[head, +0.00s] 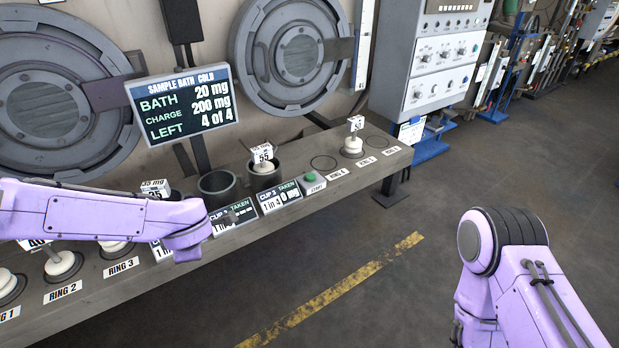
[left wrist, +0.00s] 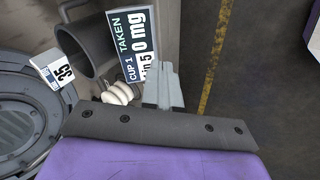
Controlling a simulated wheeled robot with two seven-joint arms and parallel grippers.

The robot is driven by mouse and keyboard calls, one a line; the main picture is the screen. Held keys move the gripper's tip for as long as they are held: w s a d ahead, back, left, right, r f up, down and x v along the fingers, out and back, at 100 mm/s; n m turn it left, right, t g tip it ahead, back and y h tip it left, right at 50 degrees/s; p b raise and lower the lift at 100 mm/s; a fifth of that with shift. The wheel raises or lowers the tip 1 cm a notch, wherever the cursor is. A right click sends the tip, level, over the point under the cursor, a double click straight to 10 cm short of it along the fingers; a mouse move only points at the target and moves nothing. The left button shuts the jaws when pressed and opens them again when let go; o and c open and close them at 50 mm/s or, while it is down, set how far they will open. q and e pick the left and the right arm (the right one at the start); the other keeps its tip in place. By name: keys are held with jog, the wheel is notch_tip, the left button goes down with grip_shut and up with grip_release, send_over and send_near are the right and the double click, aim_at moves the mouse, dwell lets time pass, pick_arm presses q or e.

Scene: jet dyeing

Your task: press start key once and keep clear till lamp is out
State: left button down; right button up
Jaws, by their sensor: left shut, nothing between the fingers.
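A small box with a green key (head: 310,177) sits on the bench, right of the cup 3 sign; its label is too small to read surely. I cannot make out a separate lamp or whether the key is lit. The display (head: 183,103) reads "SAMPLE BATH COLD", bath 20 mg, charge 200 mg, left 4 of 4. My left gripper (head: 229,217) is over the bench by the cup signs, left of the key and apart from it. In the left wrist view its fingers (left wrist: 164,88) are together and empty, in front of the cup 1 sign (left wrist: 133,45). My right gripper is out of view.
Dark cups (head: 217,187) stand on the bench (head: 372,178); one holds a white-handled weight tagged 55 (head: 263,165). Another tagged weight (head: 354,143) stands at a ring on the right. Weights also stand at the left rings. The floor in front (head: 400,290) is clear.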

pick_arm(q)
jog(key=s+a+f+m+t, duration=0.1)
jog(key=s+f+m, duration=0.45)
jog(key=f, duration=0.35)
jog(key=s+a+f+m, duration=0.1)
jog(key=s+f+m, duration=0.4)
jog(key=f, duration=0.4)
jog(key=s+f+m+g+h, duration=0.1)
jog(key=s+f+m, duration=0.4)
jog(key=s, duration=1.2)
notch_tip(320, 180, down, 3)
jog(key=shift+s+a+r+g, duration=0.2)
jog(key=shift+s+a+g, duration=0.2)
jog(key=shift+g, duration=0.5)
jog(key=shift+s, duration=0.1)
